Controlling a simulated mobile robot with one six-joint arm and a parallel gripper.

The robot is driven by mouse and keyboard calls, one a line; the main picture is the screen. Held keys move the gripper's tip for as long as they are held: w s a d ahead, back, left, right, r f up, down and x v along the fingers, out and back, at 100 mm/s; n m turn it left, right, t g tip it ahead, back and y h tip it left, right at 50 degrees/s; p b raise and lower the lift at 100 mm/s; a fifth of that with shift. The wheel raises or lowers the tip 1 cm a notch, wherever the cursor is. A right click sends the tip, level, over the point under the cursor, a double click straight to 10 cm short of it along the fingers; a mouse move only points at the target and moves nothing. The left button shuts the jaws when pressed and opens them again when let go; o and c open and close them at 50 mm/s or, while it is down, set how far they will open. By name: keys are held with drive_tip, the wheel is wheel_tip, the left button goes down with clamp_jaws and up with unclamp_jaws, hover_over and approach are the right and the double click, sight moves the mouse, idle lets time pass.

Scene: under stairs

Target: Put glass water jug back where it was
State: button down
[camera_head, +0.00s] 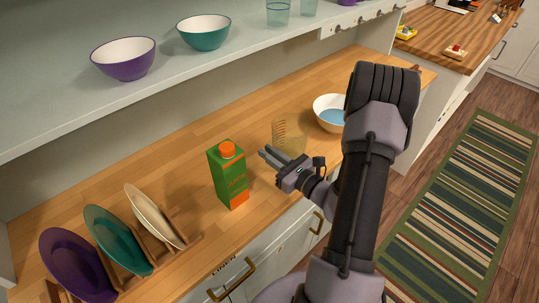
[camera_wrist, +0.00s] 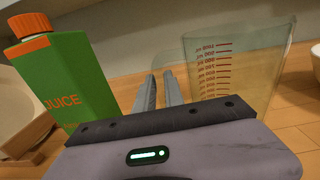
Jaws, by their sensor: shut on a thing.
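The glass water jug (camera_head: 290,138) is clear with measuring marks and shows faintly above the wooden counter. In the wrist view the jug (camera_wrist: 240,72) stands upright just to the right of my fingers, its red scale facing me. My gripper (camera_head: 265,154) reaches in from the right, its fingertips on the jug's near left side. In the wrist view the fingers of my gripper (camera_wrist: 160,84) are close together, shut on the jug. The held part, probably the handle, is hard to make out through the glass. I cannot tell whether the jug's base touches the counter.
A green juice carton (camera_head: 230,175) stands close left of my gripper. A white bowl (camera_head: 331,112) is behind to the right. Plates stand in a rack (camera_head: 165,247) at the front left. A shelf (camera_head: 240,58) above holds bowls and glasses. The counter (camera_head: 190,132) behind the carton is clear.

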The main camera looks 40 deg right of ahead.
drive_tip(key=shift+f, duration=0.25)
drive_tip(key=c, duration=1.4)
unclamp_jaws()
drive_tip(key=shift+r, duration=0.1)
drive_tip(key=shift+c, duration=0.2)
